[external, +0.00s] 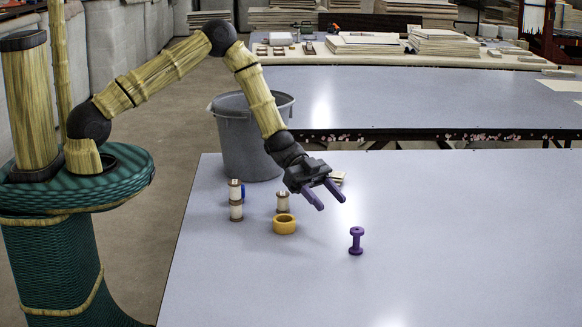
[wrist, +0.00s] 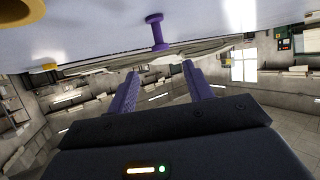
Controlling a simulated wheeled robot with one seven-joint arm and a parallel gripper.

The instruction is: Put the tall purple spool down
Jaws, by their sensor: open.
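The tall purple spool (external: 356,241) stands upright on the pale table (external: 450,270), right of the middle in the external view. It also shows near the top middle of the wrist view (wrist: 157,32), beyond my fingertips. My gripper (external: 325,196) is up and to the left of the spool in the external view, with its two purple fingers spread apart. In the wrist view the gap between the fingers (wrist: 160,80) is empty. My gripper is apart from the spool.
Left of my gripper on the table are a yellow ring (external: 284,224), a white spool with brown ends (external: 282,202) and stacked white spools (external: 236,201). A grey bin (external: 250,140) stands beyond the table. The table's right side is clear.

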